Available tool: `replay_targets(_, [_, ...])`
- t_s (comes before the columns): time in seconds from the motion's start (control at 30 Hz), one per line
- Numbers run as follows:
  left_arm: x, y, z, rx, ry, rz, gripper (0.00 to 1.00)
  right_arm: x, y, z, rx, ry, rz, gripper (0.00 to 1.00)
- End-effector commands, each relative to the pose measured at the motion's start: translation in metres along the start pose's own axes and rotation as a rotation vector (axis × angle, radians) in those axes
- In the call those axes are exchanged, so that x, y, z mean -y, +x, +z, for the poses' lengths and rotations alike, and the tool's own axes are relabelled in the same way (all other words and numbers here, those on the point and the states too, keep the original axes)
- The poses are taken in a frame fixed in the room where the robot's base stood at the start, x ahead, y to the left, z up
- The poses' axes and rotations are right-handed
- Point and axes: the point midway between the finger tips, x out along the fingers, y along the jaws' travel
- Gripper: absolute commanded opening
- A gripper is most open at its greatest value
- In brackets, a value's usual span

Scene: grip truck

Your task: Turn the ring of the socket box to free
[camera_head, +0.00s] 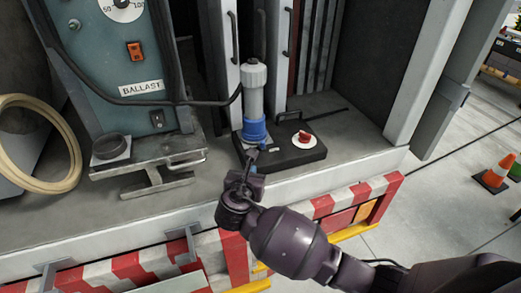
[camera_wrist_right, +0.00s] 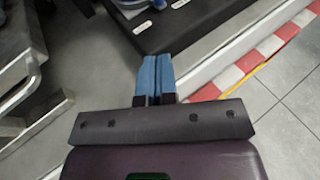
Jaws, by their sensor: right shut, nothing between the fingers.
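The socket box is a low black box (camera_head: 300,155) on the truck bed, with a red knob (camera_head: 304,137) on a white disc. A blue ring (camera_head: 254,130) sits on its left part, around the foot of an upright grey plug (camera_head: 254,90) with a black cable. My right gripper (camera_head: 251,156) is just in front of the ring, shut and empty; I cannot tell whether it touches. In the right wrist view its blue fingers (camera_wrist_right: 154,72) are together, below the box's near edge (camera_wrist_right: 185,38). The ring is mostly cut off at the top there. My left gripper is not in view.
A blue-grey ballast unit (camera_head: 120,65) stands left of the box, with a metal bracket (camera_head: 150,165) before it. Grey posts (camera_head: 222,60) stand behind. A red-white striped edge (camera_head: 140,265) runs in front. A cone (camera_head: 497,172) stands right.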

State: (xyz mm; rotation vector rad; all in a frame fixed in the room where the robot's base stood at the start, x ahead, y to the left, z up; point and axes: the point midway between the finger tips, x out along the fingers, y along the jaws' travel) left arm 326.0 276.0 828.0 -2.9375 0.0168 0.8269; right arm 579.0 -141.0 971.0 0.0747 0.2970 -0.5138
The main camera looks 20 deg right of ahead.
Motion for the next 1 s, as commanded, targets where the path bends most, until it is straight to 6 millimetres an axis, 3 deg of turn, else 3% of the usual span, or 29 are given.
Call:
replay_targets(0.6, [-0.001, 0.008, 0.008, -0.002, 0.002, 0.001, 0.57, 0.001, 0.101, 0.001, -0.001, 0.003, -0.003, 0.00])
replay_targets(0.8, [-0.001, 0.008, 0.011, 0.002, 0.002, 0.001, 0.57, 0.000, 0.123, 0.009, -0.001, 0.003, -0.001, 0.00])
replay_targets(1.0, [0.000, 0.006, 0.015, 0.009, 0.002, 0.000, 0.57, 0.001, 0.132, 0.011, -0.002, 0.003, -0.001, 0.00])
